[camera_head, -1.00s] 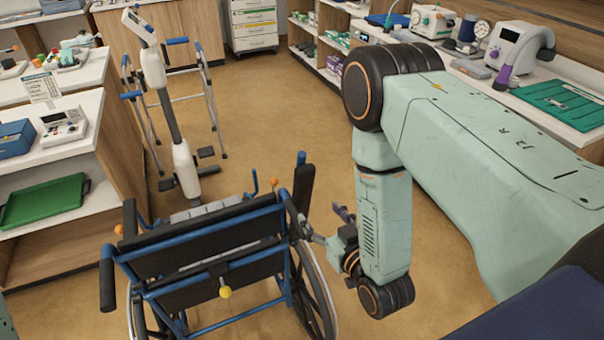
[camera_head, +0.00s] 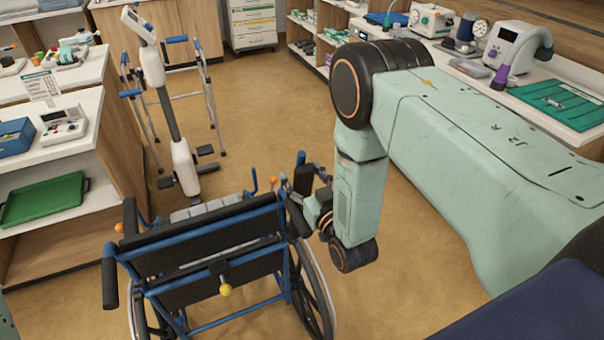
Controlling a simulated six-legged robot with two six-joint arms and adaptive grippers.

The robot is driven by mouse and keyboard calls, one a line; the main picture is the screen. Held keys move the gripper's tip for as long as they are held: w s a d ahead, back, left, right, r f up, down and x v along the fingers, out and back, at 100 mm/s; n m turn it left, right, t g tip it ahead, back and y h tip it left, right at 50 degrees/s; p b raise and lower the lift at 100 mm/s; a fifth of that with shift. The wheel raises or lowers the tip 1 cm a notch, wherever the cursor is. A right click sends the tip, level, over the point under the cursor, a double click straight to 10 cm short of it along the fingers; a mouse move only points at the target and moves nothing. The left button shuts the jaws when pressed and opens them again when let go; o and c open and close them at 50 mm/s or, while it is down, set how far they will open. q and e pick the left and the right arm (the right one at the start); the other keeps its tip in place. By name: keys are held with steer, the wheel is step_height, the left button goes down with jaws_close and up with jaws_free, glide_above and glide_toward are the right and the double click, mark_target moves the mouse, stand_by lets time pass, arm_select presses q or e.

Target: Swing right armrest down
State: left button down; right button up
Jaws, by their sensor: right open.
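The wheelchair (camera_head: 210,252) stands in the lower middle, seen from behind, with a blue frame and black back. Its right armrest (camera_head: 303,180) is a dark pad standing upright at the chair's right side. My right gripper (camera_head: 312,190) is open beside that armrest, reaching in from the right. The fingers overlap the armrest's outline, and I cannot tell whether they touch it. Part of the gripper is hidden by its own wrist. My left gripper is not in view.
The left armrest (camera_head: 130,217) also stands upright. A white lift device (camera_head: 182,160) and a walking frame (camera_head: 208,95) stand beyond the chair. Shelves (camera_head: 60,165) line the left, and a counter (camera_head: 575,75) with devices lines the right. Floor is clear behind the armrest.

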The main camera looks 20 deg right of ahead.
steer(key=shift+w+d, duration=0.1)
steer(key=shift+d, duration=0.05)
steer(key=shift+c, duration=0.5)
steer(key=c, duration=0.6)
jaws_close()
